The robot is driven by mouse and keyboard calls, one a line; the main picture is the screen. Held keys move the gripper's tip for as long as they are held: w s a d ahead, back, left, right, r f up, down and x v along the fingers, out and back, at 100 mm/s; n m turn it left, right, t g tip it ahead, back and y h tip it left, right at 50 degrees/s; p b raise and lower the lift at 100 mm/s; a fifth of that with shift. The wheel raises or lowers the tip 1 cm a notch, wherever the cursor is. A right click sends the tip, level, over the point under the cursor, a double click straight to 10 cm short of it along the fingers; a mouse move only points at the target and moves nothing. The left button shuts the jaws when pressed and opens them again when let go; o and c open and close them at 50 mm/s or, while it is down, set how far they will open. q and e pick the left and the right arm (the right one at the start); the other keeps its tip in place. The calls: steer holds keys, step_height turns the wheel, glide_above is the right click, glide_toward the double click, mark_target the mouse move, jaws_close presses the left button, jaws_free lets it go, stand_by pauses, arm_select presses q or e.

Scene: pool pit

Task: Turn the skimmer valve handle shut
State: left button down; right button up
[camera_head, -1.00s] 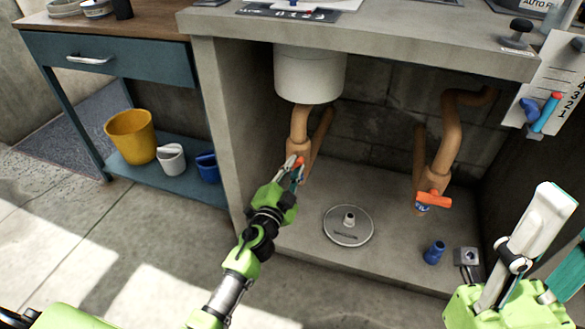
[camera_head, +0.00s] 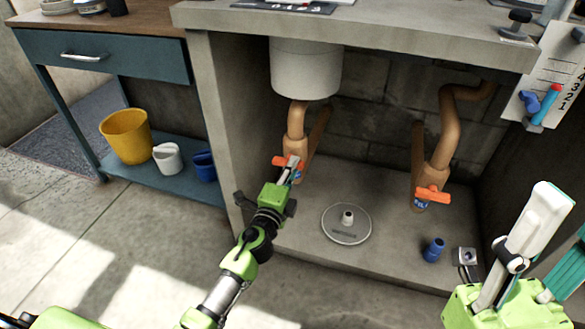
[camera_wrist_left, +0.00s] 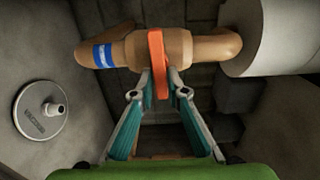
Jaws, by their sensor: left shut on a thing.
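The orange valve handle (camera_head: 288,162) sits on the tan left pipe (camera_head: 296,122), below a white cylinder (camera_head: 306,70). In the left wrist view the handle (camera_wrist_left: 158,62) lies across the pipe, beside a blue label band (camera_wrist_left: 104,56) whose text I cannot read. My left gripper (camera_head: 293,170) is shut on this handle; its two fingertips (camera_wrist_left: 160,88) press it from both sides in the wrist view. My right gripper (camera_head: 568,222) is at the lower right, close to the camera, with its fingers apart and nothing between them.
A second orange handle (camera_head: 433,194) is on the right pipe (camera_head: 446,140). A round grey lid (camera_head: 346,228), a blue fitting (camera_head: 433,250) and a small grey box (camera_head: 465,258) are on the pit floor. The counter (camera_head: 380,28) overhangs; its left wall (camera_head: 222,120) is near my left arm.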

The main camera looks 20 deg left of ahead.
arm_select(q)
steer(key=shift+a+f, duration=0.15)
steer(key=shift+f, duration=0.05)
stand_by(0.3)
steer(key=c, duration=2)
jaws_free()
steer(key=shift+r, duration=0.1)
steer(key=shift+s, duration=0.15)
steer(key=s, duration=1.1)
steer(key=shift+s+a, duration=0.2)
steer(key=shift+s, duration=0.2)
